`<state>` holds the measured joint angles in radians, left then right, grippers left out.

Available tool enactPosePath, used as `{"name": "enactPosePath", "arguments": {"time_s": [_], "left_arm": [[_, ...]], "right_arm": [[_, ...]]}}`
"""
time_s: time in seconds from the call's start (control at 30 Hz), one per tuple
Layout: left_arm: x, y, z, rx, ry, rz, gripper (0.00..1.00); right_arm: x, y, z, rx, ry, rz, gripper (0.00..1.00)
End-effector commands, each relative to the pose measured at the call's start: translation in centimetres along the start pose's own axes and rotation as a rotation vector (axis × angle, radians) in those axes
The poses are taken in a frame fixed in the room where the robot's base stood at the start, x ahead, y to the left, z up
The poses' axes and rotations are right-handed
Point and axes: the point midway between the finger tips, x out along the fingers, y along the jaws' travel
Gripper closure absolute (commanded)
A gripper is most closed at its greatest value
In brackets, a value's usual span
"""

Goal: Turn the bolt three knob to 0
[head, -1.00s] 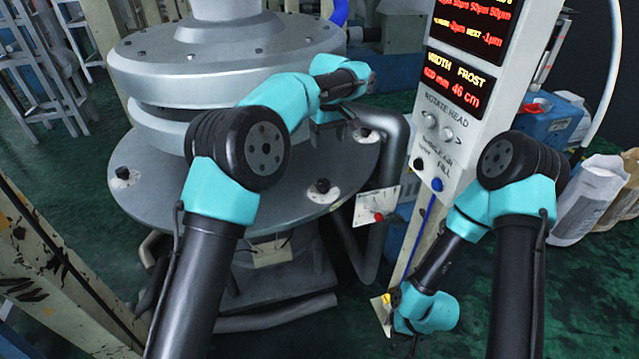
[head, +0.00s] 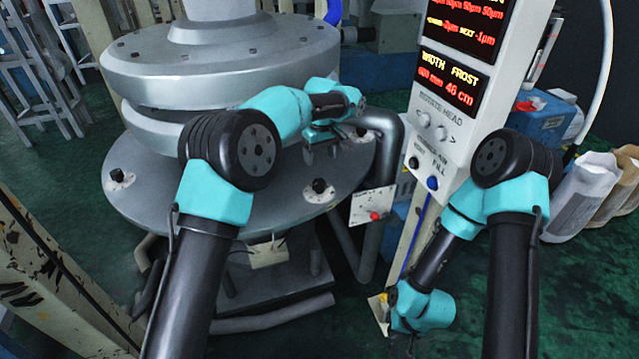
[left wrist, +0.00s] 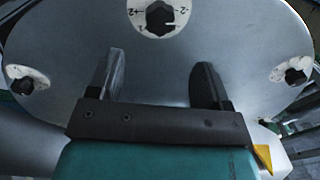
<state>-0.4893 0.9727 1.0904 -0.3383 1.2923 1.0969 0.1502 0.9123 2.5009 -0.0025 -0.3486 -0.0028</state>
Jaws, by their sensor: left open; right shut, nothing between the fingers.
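The round grey plate (head: 240,205) carries black bolt knobs on pale dials: a left one (head: 119,176), a front one (head: 319,187) and a right one (head: 361,133). I cannot tell which is bolt three. My left gripper (head: 322,153) is open and empty above the plate, between the front and right knobs. In the left wrist view its fingers (left wrist: 158,85) are wide apart, and a knob (left wrist: 160,16) with a scale marked 2 lies beyond the tips. My right gripper (head: 411,343) hangs low, shut and empty, mostly hidden behind its wrist.
A control panel (head: 455,130) with red displays and buttons stands right of the plate. A small white plate with a red knob (head: 373,215) sits below the plate's rim. A grey pipe (head: 393,150) curves beside it.

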Motion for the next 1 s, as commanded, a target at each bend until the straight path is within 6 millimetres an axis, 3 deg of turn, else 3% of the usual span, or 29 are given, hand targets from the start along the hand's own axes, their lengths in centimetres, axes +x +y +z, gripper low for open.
{"name": "enactPosePath", "arguments": {"time_s": [0.4,0.6,1.0], "left_arm": [[7.3,0.0,0.0,0.0,-0.002,-0.002,0.28],[9.9,0.0,0.0,0.0,0.0,0.0,0.28],[10.9,0.0,0.0,-0.001,0.0,0.001,0.28]], "right_arm": [[0.0,0.0,0.0,0.0,0.0,0.0,1.0],[0.0,0.0,0.0,0.0,0.0,0.0,1.0],[0.0,0.0,0.0,0.0,0.0,0.0,1.0]]}}
